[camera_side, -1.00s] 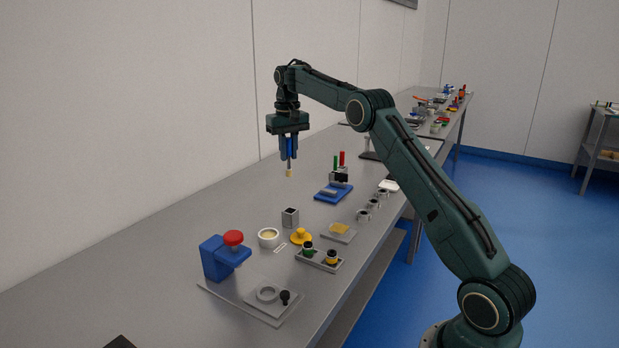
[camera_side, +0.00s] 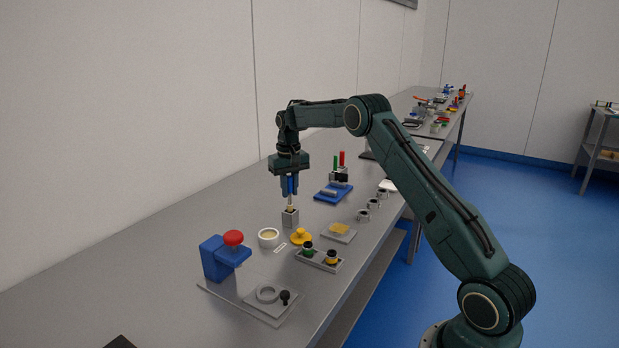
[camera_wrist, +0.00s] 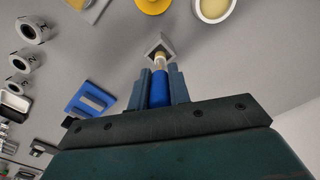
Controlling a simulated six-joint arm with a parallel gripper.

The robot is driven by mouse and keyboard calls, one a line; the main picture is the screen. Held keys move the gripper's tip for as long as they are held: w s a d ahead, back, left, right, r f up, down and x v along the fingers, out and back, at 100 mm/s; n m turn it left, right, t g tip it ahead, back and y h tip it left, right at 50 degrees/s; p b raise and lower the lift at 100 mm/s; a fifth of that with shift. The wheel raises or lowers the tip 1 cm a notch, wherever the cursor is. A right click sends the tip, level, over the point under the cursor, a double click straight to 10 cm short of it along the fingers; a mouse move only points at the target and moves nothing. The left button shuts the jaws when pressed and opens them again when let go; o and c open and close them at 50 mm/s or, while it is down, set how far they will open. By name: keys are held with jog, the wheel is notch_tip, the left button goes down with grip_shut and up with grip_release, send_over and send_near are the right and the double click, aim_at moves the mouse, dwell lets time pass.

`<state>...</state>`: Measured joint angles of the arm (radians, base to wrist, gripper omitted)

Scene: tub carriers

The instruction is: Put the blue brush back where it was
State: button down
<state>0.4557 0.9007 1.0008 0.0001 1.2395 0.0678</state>
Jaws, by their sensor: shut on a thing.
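The blue brush (camera_side: 291,186) hangs upright in my gripper (camera_side: 290,190), pale bristle end down. My gripper is shut on its blue handle, which shows between the fingers in the wrist view (camera_wrist: 160,90). A grey square holder (camera_side: 290,219) stands directly under the brush. The bristle tip is at the holder's mouth; I cannot tell how far, if at all, it is inside. In the wrist view the tip overlaps the opening of the holder (camera_wrist: 152,45).
A white cup (camera_side: 268,238) and a yellow knobbed piece (camera_side: 301,237) stand close in front of the holder. A blue stand with a red knob (camera_side: 232,238) is at the front left. A blue block (camera_side: 333,192) lies behind right. The table left of the holder is clear.

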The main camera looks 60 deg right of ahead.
aim_at(290, 192)
jog(key=shift+f, duration=2.1)
jog(key=shift+f, duration=0.15)
jog(key=c, duration=1.3)
grip_release()
notch_tip(290, 192, up, 12)
jog(key=shift+r, duration=0.2)
